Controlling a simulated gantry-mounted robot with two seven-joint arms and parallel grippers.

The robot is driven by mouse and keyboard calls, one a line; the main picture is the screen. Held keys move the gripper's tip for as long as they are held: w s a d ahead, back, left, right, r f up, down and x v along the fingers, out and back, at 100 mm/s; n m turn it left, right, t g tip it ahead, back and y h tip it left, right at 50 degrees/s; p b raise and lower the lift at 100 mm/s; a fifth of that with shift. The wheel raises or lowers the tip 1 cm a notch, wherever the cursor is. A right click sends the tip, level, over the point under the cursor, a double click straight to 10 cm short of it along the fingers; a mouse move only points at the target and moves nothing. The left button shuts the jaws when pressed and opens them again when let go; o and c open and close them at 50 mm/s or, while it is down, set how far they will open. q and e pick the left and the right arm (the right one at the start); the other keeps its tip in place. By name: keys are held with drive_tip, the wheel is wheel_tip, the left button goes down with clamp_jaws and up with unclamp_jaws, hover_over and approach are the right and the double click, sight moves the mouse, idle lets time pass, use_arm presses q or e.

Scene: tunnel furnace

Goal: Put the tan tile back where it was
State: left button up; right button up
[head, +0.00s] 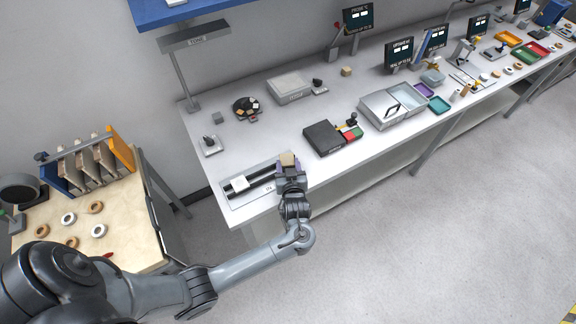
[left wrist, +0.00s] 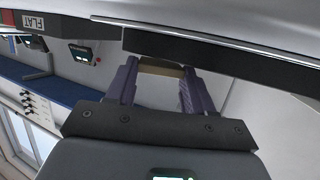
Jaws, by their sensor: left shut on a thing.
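The tan tile (head: 287,159) is at the right end of the dark tunnel furnace (head: 262,179) on the near left part of the long bench. My left gripper (head: 290,171) is shut on it. In the left wrist view the tile (left wrist: 160,69) shows as a tan strip between the purple fingers, close to a long black bar (left wrist: 215,52). I cannot tell whether the tile touches the furnace. A white block (head: 239,183) sits at the furnace's left end. My right gripper is not in view.
A dark round holder (head: 246,107) with small tiles and a grey plate unit (head: 290,88) stand behind. A black box (head: 323,138) stands to the right. A small tan block (head: 346,71) lies farther back. A side table (head: 120,220) with several rings is at left.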

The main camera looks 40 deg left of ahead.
use_arm(q)
drive_tip(key=o, duration=0.8)
drive_tip(key=shift+f, duration=0.2)
drive_tip(key=shift+o, duration=1.2)
drive_tip(key=shift+s+a+f, duration=0.1)
drive_tip(key=shift+s, duration=0.1)
drive_tip(key=shift+f, duration=0.1)
